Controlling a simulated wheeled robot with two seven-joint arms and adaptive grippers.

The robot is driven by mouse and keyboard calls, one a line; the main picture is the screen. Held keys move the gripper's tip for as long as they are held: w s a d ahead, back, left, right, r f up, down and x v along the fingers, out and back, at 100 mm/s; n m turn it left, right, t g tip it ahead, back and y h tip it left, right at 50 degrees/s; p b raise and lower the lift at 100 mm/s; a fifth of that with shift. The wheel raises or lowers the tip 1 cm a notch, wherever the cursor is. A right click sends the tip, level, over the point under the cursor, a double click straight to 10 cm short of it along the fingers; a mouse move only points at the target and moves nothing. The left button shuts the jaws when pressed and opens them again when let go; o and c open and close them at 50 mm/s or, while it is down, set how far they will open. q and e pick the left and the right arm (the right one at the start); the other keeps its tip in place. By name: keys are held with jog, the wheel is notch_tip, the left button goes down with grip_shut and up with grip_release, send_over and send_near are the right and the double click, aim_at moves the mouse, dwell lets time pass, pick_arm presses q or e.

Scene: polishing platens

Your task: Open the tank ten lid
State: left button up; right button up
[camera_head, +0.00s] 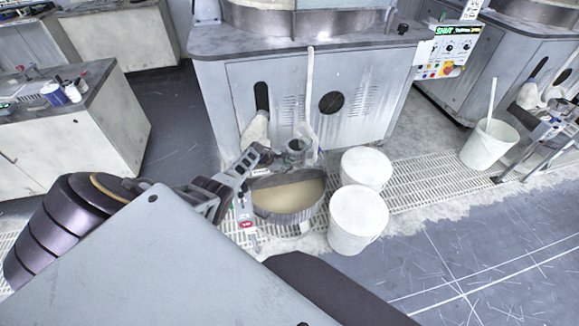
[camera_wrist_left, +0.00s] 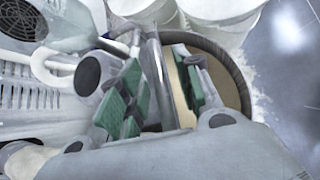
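The round grey tank (camera_head: 307,210) stands on the floor grating in front of the polishing machine, with beige contents showing in its open part. A small red label (camera_head: 247,225) is at its left side. My left gripper (camera_head: 262,155) is at the tank's back left edge. In the left wrist view my left gripper (camera_wrist_left: 158,88) has green-padded fingers apart, on either side of a thin grey upright plate (camera_wrist_left: 168,80), perhaps the lid's edge. Gaps show beside the plate. The tank's beige inside (camera_wrist_left: 217,82) lies right of it. My right gripper is not in view.
Two white buckets (camera_head: 358,218) stand close to the tank's right side. The machine cabinet (camera_head: 300,95) rises behind, with a white pipe (camera_head: 310,90) and hoses near the gripper. Another bucket (camera_head: 488,145) is farther right. The floor at front right is clear.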

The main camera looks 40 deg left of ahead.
pick_arm(q)
jog(key=shift+s, duration=0.1)
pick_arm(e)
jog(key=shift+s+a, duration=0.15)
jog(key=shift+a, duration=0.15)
pick_arm(q)
jog(key=shift+s+a+r, duration=0.15)
jog(key=shift+r, duration=0.05)
jog(key=shift+s+a+r, duration=0.2)
jog(key=shift+s+r, duration=0.15)
jog(key=v, duration=1)
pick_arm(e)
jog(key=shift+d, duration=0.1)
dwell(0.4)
pick_arm(q)
jog(key=shift+r, duration=0.1)
dwell(0.4)
